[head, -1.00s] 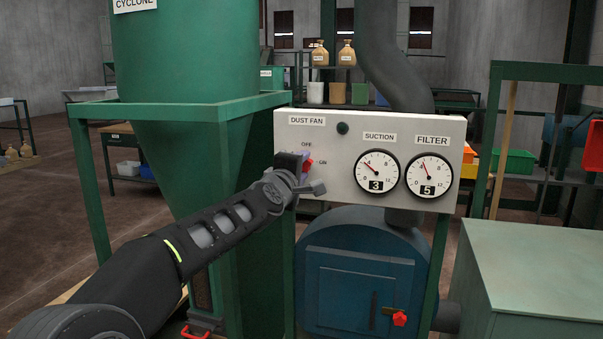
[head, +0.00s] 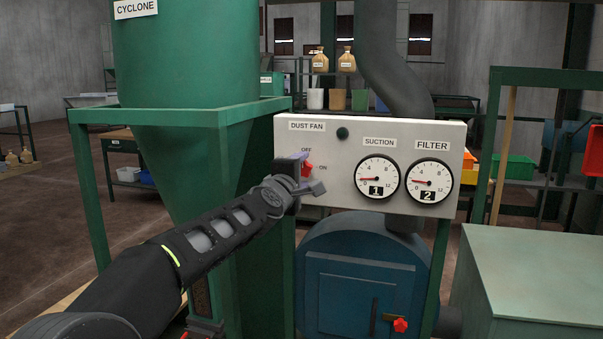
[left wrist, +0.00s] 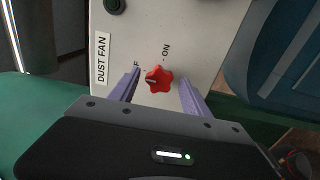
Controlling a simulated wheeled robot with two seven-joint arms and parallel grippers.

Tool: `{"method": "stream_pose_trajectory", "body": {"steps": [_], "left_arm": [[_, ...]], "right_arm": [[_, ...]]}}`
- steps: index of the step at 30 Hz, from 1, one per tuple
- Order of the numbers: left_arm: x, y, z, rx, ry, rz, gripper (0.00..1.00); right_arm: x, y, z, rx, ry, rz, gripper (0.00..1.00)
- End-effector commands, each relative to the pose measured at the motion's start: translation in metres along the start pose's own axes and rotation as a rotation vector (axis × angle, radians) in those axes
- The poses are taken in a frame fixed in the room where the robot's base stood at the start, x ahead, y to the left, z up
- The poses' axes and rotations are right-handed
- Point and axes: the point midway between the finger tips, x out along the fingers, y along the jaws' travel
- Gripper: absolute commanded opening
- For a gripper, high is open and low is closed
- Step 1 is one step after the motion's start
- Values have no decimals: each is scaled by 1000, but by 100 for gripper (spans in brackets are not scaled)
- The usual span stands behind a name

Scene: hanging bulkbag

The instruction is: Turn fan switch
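The red fan knob (head: 308,169) is on the white panel (head: 330,135) under the DUST FAN label, with OFF above it and ON to its right. In the left wrist view the red knob (left wrist: 158,79) shows between the two purple fingers of my left gripper (left wrist: 160,80). The fingers are spread, with a gap on each side of the knob. The pale mark on the knob seems to face the OFF side. In the head view my left gripper (head: 305,172) is at the panel and partly covers the knob. My right gripper is not in view.
A dark green button (head: 342,133) is above the knob. The green cyclone frame (head: 150,116) stands left, a blue drum (head: 360,270) below, and a green cabinet (head: 540,260) at right.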

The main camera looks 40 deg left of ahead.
Motion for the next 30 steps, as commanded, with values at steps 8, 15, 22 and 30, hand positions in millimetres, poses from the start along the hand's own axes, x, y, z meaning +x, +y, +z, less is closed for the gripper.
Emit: {"method": "stream_pose_trajectory", "body": {"steps": [8, 15, 22, 30], "left_arm": [[-1, 0, 0, 1, 0, 0, 58], [-22, 2, 0, 1, 0, 2, 58], [-61, 2, -1, 0, 2, 2, 58], [-78, 0, 0, 2, 0, 0, 58]], "right_arm": [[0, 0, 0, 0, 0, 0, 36], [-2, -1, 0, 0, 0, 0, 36], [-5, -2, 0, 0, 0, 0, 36], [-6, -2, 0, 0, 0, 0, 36]]}}
